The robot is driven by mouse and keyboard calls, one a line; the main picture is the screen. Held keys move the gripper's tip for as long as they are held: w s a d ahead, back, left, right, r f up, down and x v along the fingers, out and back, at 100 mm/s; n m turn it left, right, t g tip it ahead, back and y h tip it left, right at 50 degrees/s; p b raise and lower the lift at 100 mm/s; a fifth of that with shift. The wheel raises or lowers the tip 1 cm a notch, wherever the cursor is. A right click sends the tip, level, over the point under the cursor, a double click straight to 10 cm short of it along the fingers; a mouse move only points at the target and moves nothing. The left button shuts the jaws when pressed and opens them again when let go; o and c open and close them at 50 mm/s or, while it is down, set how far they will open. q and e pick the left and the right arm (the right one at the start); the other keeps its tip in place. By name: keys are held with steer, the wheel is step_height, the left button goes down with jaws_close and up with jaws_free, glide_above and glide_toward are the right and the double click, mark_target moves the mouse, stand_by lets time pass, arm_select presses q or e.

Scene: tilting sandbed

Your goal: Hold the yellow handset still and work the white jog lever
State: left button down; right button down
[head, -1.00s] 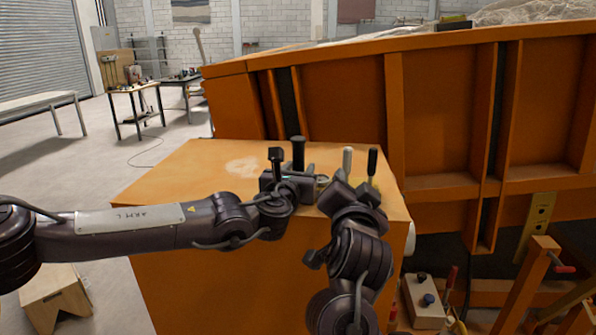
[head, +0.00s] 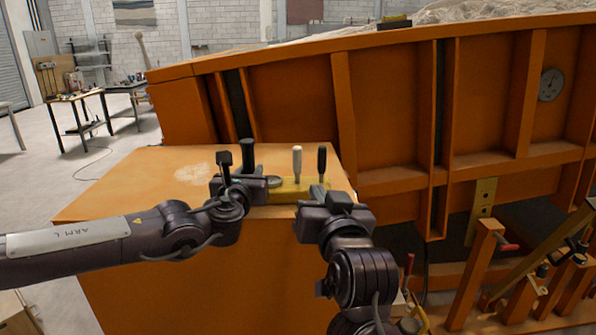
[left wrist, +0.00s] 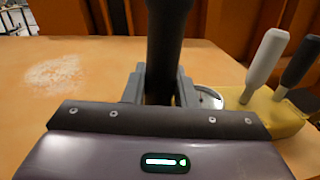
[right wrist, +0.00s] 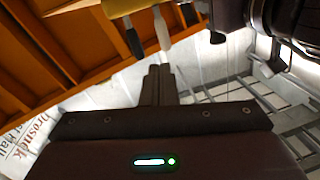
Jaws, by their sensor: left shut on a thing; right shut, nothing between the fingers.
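The yellow handset (head: 284,191) lies on the orange box top, with a black post (head: 247,154), the white jog lever (head: 297,164) and a black lever (head: 321,162) standing up from it. My left gripper (left wrist: 160,88) is shut around the black post, left of the levers. My right gripper (head: 318,192) is shut and empty, in front of the handset near the foot of the black lever. In the right wrist view, its closed fingers (right wrist: 158,82) point toward the white lever (right wrist: 162,32) and appear apart from it. The levers also show in the left wrist view.
The orange box top (head: 120,185) is clear to the left, with a pale dusty patch (head: 193,173). The orange ribbed sandbed wall (head: 390,110) rises behind the handset. Clamps and orange posts (head: 470,275) stand at the lower right.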

mark_target(299, 162)
steer(key=s+n, duration=0.2)
steer(key=shift+d+n+y, duration=0.3)
steer(key=shift+d+n, duration=0.05)
steer(key=shift+n, duration=0.05)
steer(key=w+a, duration=0.1)
steer(key=w, duration=0.3)
steer(key=w+a, duration=0.1)
steer(key=w, duration=0.8)
steer(key=shift+w+a, duration=0.4)
steer(key=shift+r, duration=0.1)
